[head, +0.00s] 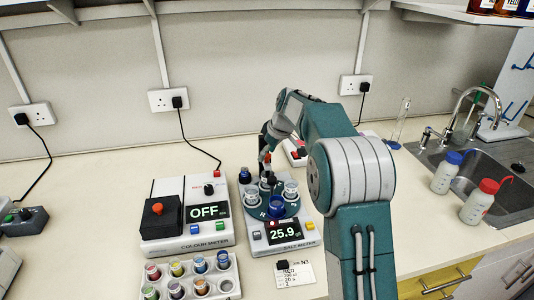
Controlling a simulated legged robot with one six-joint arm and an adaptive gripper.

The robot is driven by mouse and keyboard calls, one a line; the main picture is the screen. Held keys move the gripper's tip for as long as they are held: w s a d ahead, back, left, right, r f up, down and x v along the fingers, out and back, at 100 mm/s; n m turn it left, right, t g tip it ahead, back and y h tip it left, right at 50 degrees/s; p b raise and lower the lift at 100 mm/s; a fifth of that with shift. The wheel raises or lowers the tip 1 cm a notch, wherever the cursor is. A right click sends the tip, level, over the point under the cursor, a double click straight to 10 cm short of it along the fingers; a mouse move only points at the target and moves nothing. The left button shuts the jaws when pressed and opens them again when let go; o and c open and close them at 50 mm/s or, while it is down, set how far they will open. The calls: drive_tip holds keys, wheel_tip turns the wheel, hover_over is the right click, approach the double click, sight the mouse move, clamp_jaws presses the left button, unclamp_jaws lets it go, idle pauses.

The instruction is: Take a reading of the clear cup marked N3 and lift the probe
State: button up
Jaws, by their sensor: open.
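The salt meter (283,246) stands at the centre of the bench, its display reading 25.9. I cannot read an N3 mark on any cup. A white card (295,275) in front of the meter shows N3 and RED. My gripper (265,164) is open above the back of the turntable, small and partly hidden by my arm. I cannot make out the probe clearly there or tell whether it touches liquid.
The colour meter (187,240), showing OFF, stands close left, with a rack (222,286) of coloured vials in front. At right are two wash bottles (446,174) and a sink (480,165).

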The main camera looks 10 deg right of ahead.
drive_tip(key=shift+d+f, duration=0.1)
clamp_jaws()
drive_tip(key=shift+r, duration=2.9)
unclamp_jaws()
drive_tip(key=v, duration=1.1)
drive_tip(key=shift+r, duration=0.3)
